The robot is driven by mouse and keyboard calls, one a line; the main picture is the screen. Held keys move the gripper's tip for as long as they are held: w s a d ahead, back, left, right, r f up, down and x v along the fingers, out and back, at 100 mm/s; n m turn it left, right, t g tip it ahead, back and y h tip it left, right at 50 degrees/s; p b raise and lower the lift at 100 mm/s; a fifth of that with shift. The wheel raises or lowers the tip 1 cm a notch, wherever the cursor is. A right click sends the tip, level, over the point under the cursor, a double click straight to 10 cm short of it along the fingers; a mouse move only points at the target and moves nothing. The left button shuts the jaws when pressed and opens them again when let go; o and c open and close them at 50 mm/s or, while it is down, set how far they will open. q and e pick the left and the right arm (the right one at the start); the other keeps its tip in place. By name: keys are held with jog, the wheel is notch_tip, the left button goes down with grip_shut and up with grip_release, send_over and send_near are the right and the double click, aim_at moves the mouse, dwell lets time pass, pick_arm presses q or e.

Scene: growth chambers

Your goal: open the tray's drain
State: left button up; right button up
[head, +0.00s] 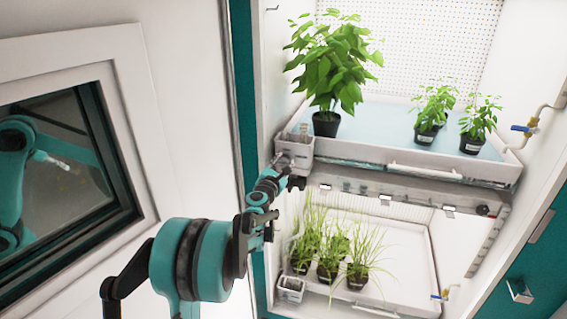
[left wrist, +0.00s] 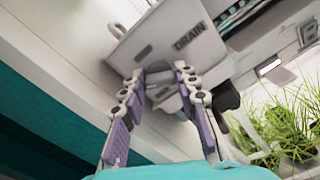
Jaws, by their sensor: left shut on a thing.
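The upper tray (head: 365,152) holds shallow bluish water and potted plants. A pale drain box (head: 294,145) sits at its front left corner. In the left wrist view the box (left wrist: 150,45) bears the word DRAIN. My left gripper (head: 287,163) is at the front of the box. Its fingers (left wrist: 159,77) are shut on a grey rounded drain part (left wrist: 160,96) at the underside of the box. The fingers partly hide this part, and I cannot tell how it is turned. A black piece (left wrist: 226,96) shows just right of the fingers. My right gripper is out of view.
A lower tray (head: 405,297) with grassy plants (head: 335,250) stands beneath, with a small box (head: 291,289) at its corner. Brass taps with blue handles (head: 522,128) are on the right wall. A windowed door (head: 180,100) stands open at left, close to my arm.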

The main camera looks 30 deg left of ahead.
pick_arm(q)
jog(key=m, duration=0.6)
jog(key=shift+f, duration=0.1)
jog(key=m, duration=0.6)
jog(key=shift+d, duration=0.1)
jog(key=shift+f, duration=0.1)
dwell(0.4)
jog(key=o, duration=1.2)
jog(key=shift+c, duration=0.2)
jog(key=v, duration=1.2)
jog(key=shift+m, duration=0.3)
